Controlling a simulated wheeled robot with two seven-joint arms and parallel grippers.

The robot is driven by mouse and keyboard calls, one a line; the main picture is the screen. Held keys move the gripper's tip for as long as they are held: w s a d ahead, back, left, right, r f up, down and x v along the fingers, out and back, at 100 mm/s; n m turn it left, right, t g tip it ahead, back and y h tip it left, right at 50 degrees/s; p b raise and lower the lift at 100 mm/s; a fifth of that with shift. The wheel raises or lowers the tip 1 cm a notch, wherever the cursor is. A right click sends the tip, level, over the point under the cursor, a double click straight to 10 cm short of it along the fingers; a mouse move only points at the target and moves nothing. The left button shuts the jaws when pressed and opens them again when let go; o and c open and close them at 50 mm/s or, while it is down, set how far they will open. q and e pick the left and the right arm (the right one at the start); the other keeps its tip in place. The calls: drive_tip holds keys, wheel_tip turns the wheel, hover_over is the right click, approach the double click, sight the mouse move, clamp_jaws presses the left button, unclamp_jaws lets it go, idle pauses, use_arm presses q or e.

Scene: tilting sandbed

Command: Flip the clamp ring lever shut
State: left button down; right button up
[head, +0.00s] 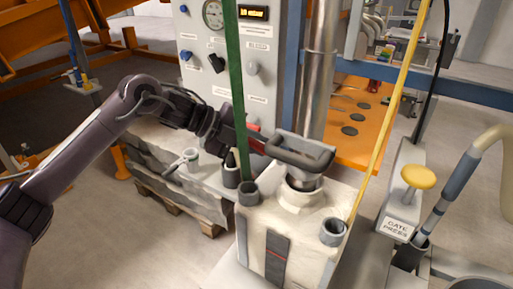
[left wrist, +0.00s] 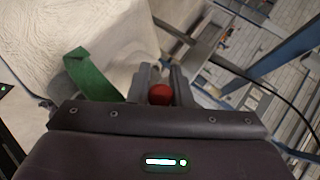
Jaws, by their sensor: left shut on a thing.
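The dark grey clamp ring (head: 305,150) sits around the foot of a shiny vertical pipe (head: 318,80), above the neck of a pale bag (head: 300,225). My left gripper (head: 256,145) reaches in from the left and is at the left side of the ring. In the left wrist view my left gripper (left wrist: 160,78) is shut on a round red end (left wrist: 160,95), which looks like the lever's end. The rest of the lever is hidden by the fingers, so its angle cannot be told. My right gripper is not in view.
A green strap (head: 236,90) and a yellow strap (head: 388,110) run down to grey cups on the bag's corners. A control panel (head: 205,75) stands behind my left arm. A yellow-topped gate press post (head: 420,178) stands at the right.

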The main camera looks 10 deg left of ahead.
use_arm(q)
wheel_tip(320, 180, down, 2)
drive_tip(key=n+h+b, duration=0.1)
drive_tip(key=h+b, duration=0.1)
drive_tip(key=shift+f+h+b, duration=0.1)
drive_tip(key=shift+h+b, duration=0.2)
drive_tip(key=shift+b, duration=0.1)
drive_tip(key=shift+h+b, duration=0.3)
drive_tip(key=c, duration=1.4)
unclamp_jaws()
drive_tip(key=shift+o, duration=0.5)
